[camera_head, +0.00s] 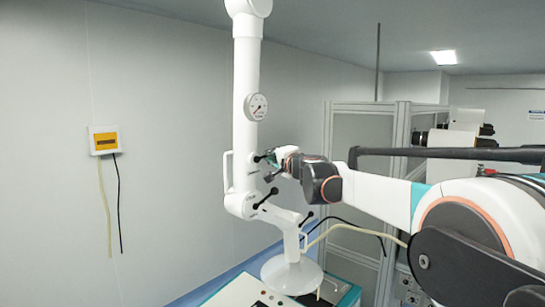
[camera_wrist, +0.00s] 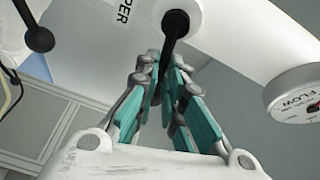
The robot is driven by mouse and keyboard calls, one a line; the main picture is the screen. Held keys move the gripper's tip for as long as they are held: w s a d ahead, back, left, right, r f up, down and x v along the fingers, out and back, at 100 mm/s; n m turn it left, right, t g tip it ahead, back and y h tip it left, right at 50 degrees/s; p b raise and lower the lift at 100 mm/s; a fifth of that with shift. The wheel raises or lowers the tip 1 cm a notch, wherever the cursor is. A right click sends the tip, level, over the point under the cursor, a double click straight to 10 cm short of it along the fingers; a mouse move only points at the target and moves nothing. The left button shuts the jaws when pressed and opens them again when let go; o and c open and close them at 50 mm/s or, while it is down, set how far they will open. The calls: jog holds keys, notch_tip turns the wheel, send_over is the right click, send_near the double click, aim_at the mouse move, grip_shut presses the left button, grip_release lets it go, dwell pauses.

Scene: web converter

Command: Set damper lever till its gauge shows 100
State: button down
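A black damper lever with a ball end (camera_wrist: 175,24) projects from the white column by lettering ending "PER" in the wrist view. It also shows in the head view (camera_head: 258,158). My gripper (camera_wrist: 166,68) has its teal-padded fingers on both sides of the lever in that picture. In the head view my gripper (camera_head: 271,167) is at the column's side, close to the lever. Whether the pads touch it is unclear. A round gauge (camera_head: 256,107) sits higher on the column. Part of a dial marked "FLOW" (camera_wrist: 297,96) shows at the wrist view's right edge. The reading is too small to make out.
Another black lever (camera_head: 265,198) sits lower on the column, with one more (camera_head: 308,219) near the base. A white handle (camera_head: 227,171) is on the column's left. A yellow-faced wall box (camera_head: 105,140) hangs left. A framed cabinet (camera_head: 362,150) stands behind my arm.

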dwell(0.4)
jog(key=shift+s+a+r+n+t+y+b, duration=0.15)
jog(key=shift+r+n+t+y+b, duration=0.25)
jog(key=shift+n, duration=0.55)
jog(key=shift+s+a+r+n+t+y+b, duration=0.1)
jog(key=shift+r+n+t+y+b, duration=0.15)
jog(key=shift+n+b, duration=0.6)
jog(key=shift+s+a+r+n+t+y+b, duration=0.15)
jog(key=shift+r+n+y+b, duration=0.2)
jog(key=shift+n, duration=0.75)
jog(key=shift+r, duration=0.1)
jog(key=c, duration=1.7)
grip_release()
jog(key=shift+d, duration=0.1)
